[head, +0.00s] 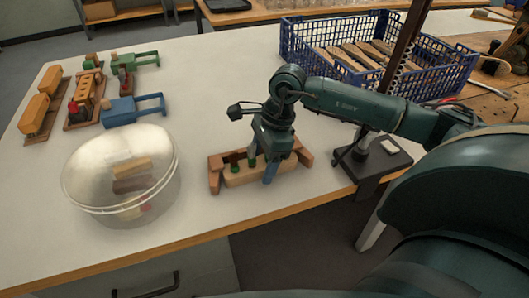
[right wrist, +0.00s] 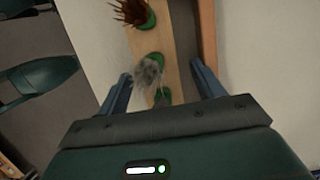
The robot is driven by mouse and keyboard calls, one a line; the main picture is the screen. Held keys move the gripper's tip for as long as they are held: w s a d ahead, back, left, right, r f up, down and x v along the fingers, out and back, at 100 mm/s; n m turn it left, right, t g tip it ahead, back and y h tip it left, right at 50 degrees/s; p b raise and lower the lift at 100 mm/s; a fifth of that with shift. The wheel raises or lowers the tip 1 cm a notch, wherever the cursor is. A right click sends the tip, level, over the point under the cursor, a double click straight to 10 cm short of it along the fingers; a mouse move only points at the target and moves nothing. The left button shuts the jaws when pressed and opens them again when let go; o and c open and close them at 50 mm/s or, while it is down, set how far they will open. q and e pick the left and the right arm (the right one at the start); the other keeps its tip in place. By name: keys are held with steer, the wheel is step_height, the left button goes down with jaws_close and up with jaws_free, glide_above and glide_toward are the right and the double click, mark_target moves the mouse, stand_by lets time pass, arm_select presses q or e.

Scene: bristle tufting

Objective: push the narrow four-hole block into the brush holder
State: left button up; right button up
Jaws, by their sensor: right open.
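A light wooden block (head: 243,177) with green-rimmed holes lies at the table's front, between the reddish-brown end pieces of the brush holder (head: 214,173). I cannot tell how deep it sits. In the right wrist view the block (right wrist: 178,72) shows three green rims, one with a brown tuft (right wrist: 133,11) and one with a grey tuft (right wrist: 148,72); the rest is hidden. A darker wooden strip of the holder (right wrist: 207,35) runs along its right side. My right gripper (head: 262,165) is over the block, its blue fingers (right wrist: 162,88) apart on either side. My left gripper is out of view.
A clear domed bowl (head: 122,170) with small pieces inside stands left of the holder. A blue crate (head: 430,80) stands behind, and a dark stand base (head: 385,157) is at the right edge. Coloured toy-like fixtures (head: 120,110) are at the back left. The table's middle is clear.

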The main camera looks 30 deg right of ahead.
steer(key=shift+c, duration=0.6)
steer(key=c, duration=1)
steer(key=shift+w+d, duration=0.25)
steer(key=shift+w, duration=0.75)
steer(key=shift+w+d+r, duration=0.1)
steer(key=shift+w+r, duration=0.05)
steer(key=shift+w, duration=0.05)
steer(key=o, duration=0.7)
steer(key=shift+o, duration=1.3)
steer(key=shift+w+r, duration=0.1)
steer(key=shift+r, duration=0.15)
steer(key=shift+o, duration=0.8)
steer(key=v, duration=1.2)
steer(key=shift+s+r, duration=0.2)
steer(key=shift+s, duration=0.2)
